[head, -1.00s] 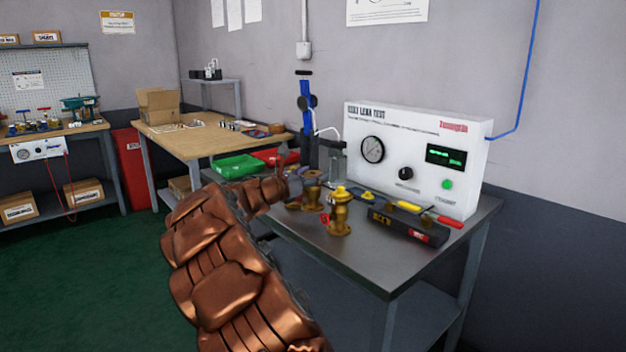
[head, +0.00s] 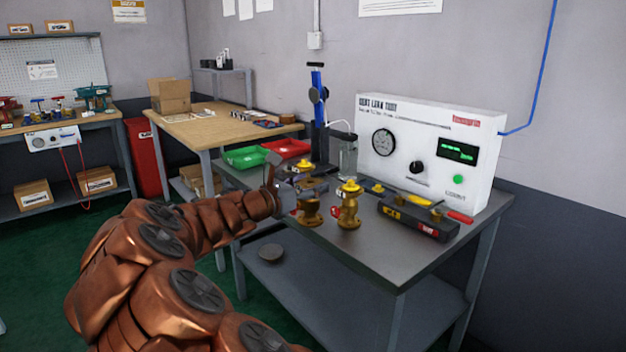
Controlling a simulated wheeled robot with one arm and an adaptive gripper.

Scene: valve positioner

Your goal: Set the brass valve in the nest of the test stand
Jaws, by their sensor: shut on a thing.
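My gripper (head: 288,192) is above the left part of the grey metal bench, at the end of my copper-coloured arm. It is shut on a brass valve with a yellow cap (head: 304,166); the fingers and nearby brass parts partly hide it. Just below and to the right is more brass bodywork (head: 310,213); I cannot tell whether it is the held valve or a separate one. Another brass valve (head: 349,208) with a yellow cap and a red tag stands upright to the right. The test stand with a blue post (head: 318,95) is behind my gripper. Its nest is not clearly visible.
A white leak-test box (head: 400,185) with gauge and display stands at the back of the bench (head: 400,265). A dark block with yellow and red labels (head: 418,216) lies before it. Green (head: 245,157) and red (head: 287,148) trays are behind left. The bench's front right is clear.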

